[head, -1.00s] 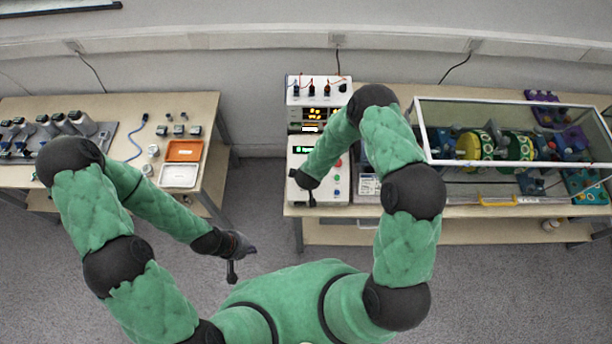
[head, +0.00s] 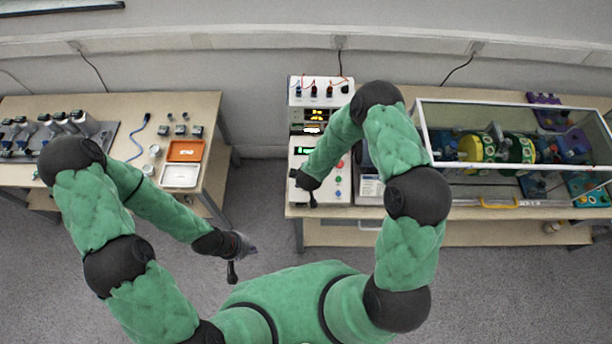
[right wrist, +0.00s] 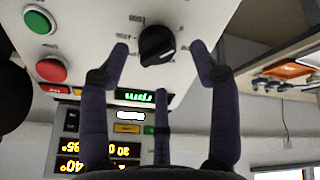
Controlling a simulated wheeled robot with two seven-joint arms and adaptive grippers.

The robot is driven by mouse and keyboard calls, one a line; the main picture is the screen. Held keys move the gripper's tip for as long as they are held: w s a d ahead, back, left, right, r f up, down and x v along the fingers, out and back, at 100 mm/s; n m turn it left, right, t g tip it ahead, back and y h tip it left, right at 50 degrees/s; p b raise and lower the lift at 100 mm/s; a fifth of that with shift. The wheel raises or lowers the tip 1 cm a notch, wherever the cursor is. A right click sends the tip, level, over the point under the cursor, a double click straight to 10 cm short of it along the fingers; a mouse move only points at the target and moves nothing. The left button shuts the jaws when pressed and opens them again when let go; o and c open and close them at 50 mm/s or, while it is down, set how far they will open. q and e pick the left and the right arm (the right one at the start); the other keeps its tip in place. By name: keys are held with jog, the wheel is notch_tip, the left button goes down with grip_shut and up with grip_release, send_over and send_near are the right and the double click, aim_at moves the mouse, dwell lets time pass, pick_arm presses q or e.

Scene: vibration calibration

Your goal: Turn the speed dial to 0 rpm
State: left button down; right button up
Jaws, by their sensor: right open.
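The speed dial, a black knob (right wrist: 157,45), is on the white control panel in the right wrist view. In that view my right gripper (right wrist: 160,62) is open, with its fingers apart on both sides of the knob and none visibly closed on it. In the head view my right gripper (head: 312,198) is over the front left part of the white control box (head: 338,190), and the dial is hidden there. A green-lit display (right wrist: 134,96) sits beside the knob; its reading is too small to tell. My left gripper (head: 236,262) hangs over the floor, its jaws unclear.
A green button (right wrist: 39,20) and a red button (right wrist: 51,70) are on the same panel. A glass-fronted enclosure (head: 470,185) with green and yellow drums stands to the right. A left table holds an orange tray (head: 186,151) and a white tray (head: 180,176).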

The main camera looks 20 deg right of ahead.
jog(key=v, duration=1)
jog(key=shift+w, duration=0.1)
jog(key=s+a+f+m+g+y, duration=0.1)
jog(key=s+f+m+g+y, duration=0.3)
jog(key=s, duration=0.6)
jog(key=s+a+f+m+g+y, duration=0.15)
jog(key=s+f+m, duration=0.35)
jog(key=s, duration=0.5)
notch_tip(320, 180, down, 22)
jog(key=w+a+b, duration=0.1)
jog(key=w+b, duration=0.1)
jog(key=b, duration=2.2)
jog(key=shift+w, duration=0.25)
